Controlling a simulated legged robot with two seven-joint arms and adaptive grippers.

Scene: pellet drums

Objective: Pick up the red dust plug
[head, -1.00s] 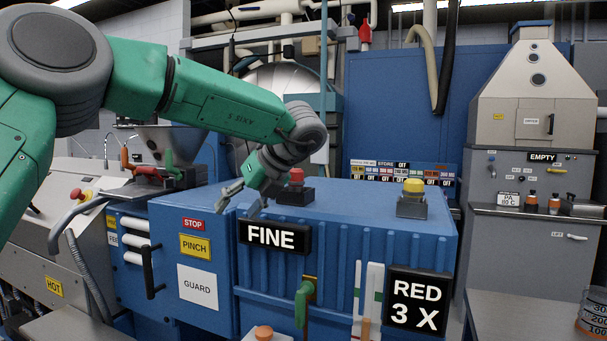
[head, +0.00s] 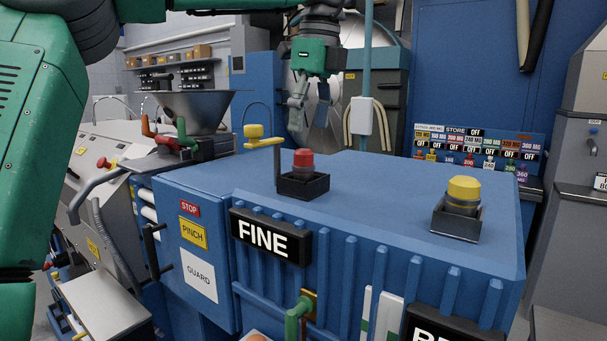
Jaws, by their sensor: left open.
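The red dust plug (head: 303,158) sits upright in a black square holder (head: 304,186) on top of the blue machine cabinet (head: 385,190). My left gripper (head: 307,122) points down, with its two fingers apart and nothing between them. In the picture it is just above the plug. It appears to hang beyond and above it, without touching. My right gripper is not in the view.
A yellow plug (head: 463,190) stands in a similar holder at the right of the cabinet top. A metal hopper (head: 194,108) is further left. The cabinet top between the holders is clear.

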